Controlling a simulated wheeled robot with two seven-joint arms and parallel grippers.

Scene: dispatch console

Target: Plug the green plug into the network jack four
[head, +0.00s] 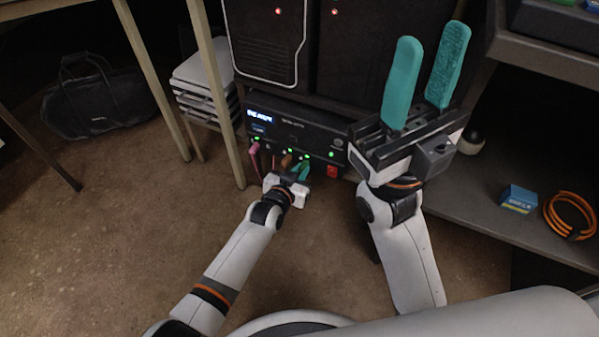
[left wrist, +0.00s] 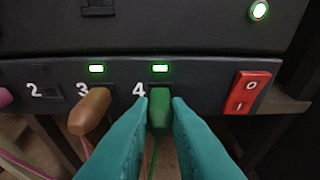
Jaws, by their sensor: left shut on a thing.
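My left gripper (head: 304,168) is at the front of the black console (head: 292,130). In the left wrist view its teal fingers (left wrist: 160,108) are shut on the green plug (left wrist: 160,115), one on each side. The plug points into the panel directly under a lit green light (left wrist: 160,68), just right of the number 4. Its front end meets the panel at jack four and hides the opening; the depth cannot be seen. A green cable (left wrist: 153,155) hangs below it. My right gripper (head: 431,38) is open and empty, raised right of the console.
A brown plug (left wrist: 90,110) sits at jack 3, close left of my fingers, under a lit light. Jack 2 (left wrist: 52,92) has no plug. A pink plug (left wrist: 5,97) is further left. A red rocker switch (left wrist: 247,92) is to the right. A blue box (head: 518,199) lies on the right shelf.

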